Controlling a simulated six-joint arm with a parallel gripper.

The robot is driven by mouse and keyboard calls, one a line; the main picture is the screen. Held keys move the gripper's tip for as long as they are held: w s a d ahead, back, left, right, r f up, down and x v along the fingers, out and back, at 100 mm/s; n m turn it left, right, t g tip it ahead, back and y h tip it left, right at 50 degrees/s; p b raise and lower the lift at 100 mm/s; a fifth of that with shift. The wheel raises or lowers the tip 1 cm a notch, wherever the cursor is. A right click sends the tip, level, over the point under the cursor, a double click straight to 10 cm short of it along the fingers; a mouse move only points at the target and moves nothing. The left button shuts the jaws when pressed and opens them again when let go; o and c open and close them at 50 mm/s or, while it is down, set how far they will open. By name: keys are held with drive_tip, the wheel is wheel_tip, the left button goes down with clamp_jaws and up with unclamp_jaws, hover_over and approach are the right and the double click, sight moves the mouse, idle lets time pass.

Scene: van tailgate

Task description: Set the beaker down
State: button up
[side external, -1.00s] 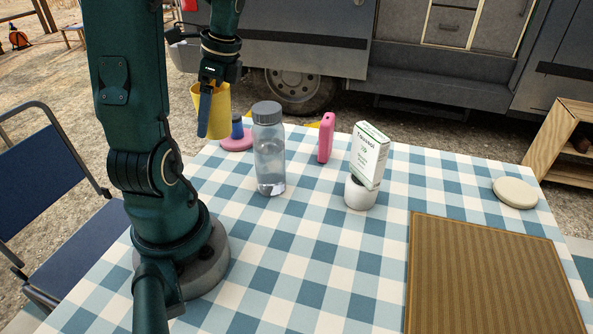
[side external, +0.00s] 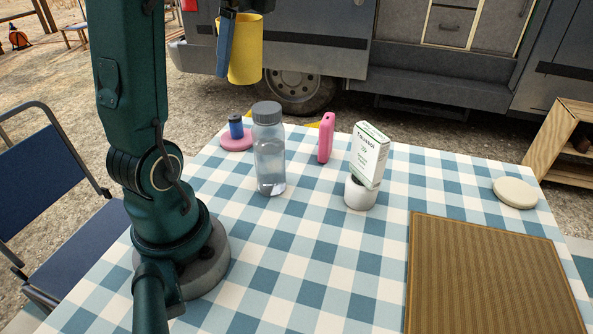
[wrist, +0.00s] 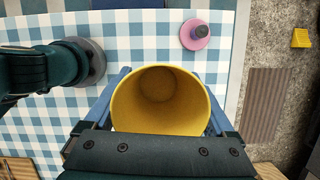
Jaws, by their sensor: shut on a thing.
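The yellow beaker (side external: 246,50) hangs upright in the air, high above the far left edge of the table. My gripper (side external: 228,45) is shut on it, with a blue finger along its side. In the wrist view the beaker (wrist: 160,118) sits between the two blue fingers of my gripper (wrist: 162,88). Its open mouth faces the camera and its inside looks empty. The blue-and-white checked table (side external: 300,250) lies below, and nothing touches the beaker from underneath. The upper part of my gripper is cut off in the side view.
A pink disc (side external: 236,143) bears a small blue cylinder (side external: 236,127). A cream disc (side external: 515,193) and brown mat (side external: 490,280) lie right. The front middle is clear.

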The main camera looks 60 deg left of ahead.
drive_tip(key=w+d+m+t, duration=0.35)
drive_tip(key=d+m, duration=0.85)
drive_tip(key=d, duration=1.1)
wheel_tip(320, 180, down, 11)
drive_tip(key=shift+y, duration=0.3)
drive_tip(key=d+f, duration=0.2)
drive_tip(key=d, duration=0.1)
drive_tip(key=s+d+f, duration=0.1)
drive_tip(key=d+f, duration=0.1)
drive_tip(key=d, duration=0.2)
drive_tip(key=s+d+f, duration=0.1)
drive_tip(key=d+f, duration=0.2)
drive_tip(key=d, duration=0.1)
drive_tip(key=shift+s+d+f, duration=0.1)
drive_tip(key=shift+s+d, duration=0.1)
drive_tip(key=shift+d, duration=0.05)
drive_tip(key=shift+f, duration=1.95)
